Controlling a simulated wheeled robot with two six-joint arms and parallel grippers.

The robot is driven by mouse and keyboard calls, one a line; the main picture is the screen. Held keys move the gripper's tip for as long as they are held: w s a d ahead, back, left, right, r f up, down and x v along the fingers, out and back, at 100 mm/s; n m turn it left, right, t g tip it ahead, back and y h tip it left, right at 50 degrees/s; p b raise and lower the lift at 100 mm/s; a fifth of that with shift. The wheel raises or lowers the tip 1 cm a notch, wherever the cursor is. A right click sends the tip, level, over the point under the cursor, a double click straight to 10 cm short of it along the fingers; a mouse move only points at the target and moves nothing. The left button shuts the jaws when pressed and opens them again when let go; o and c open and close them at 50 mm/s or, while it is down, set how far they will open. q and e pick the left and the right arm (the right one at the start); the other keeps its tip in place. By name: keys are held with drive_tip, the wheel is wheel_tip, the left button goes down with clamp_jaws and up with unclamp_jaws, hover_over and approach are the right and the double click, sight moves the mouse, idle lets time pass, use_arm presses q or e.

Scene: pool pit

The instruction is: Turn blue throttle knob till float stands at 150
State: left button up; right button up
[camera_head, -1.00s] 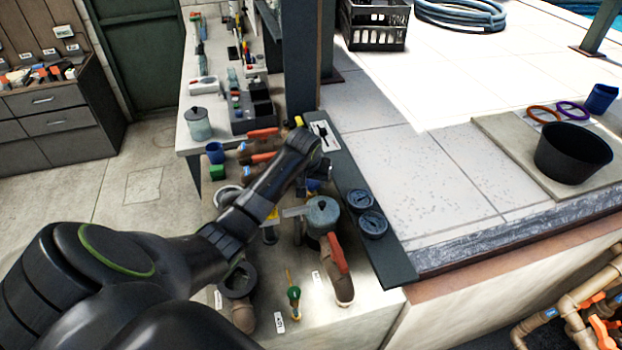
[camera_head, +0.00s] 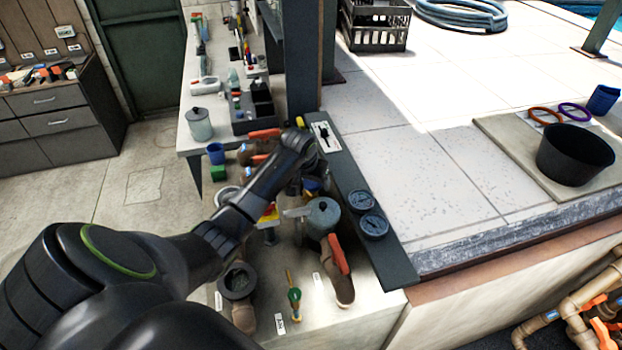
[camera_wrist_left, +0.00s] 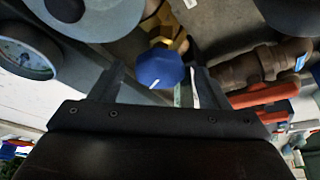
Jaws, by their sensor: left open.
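The blue throttle knob (camera_wrist_left: 161,68) shows in the left wrist view on a brass stem, with a white pointer line on its face. My left gripper (camera_wrist_left: 158,80) is open, with one finger on each side of the knob and visible gaps between. In the head view the knob (camera_head: 312,184) is small and partly hidden by my left wrist; the gripper's fingers are hidden there too. I cannot make out the float or its scale reading in either view. My right gripper is not in view.
Two round gauges (camera_head: 367,213) sit on a dark strip to the right. A grey-lidded pot (camera_head: 322,214) and a pipe with an orange handle (camera_head: 338,255) stand close by. Orange-handled valves (camera_head: 265,134) lie beyond. A black bucket (camera_head: 574,154) stands far right.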

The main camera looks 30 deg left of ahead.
use_arm(q)
drive_tip(key=shift+r, duration=0.1)
drive_tip(key=b+v, duration=0.3)
drive_tip(key=v, duration=1.4)
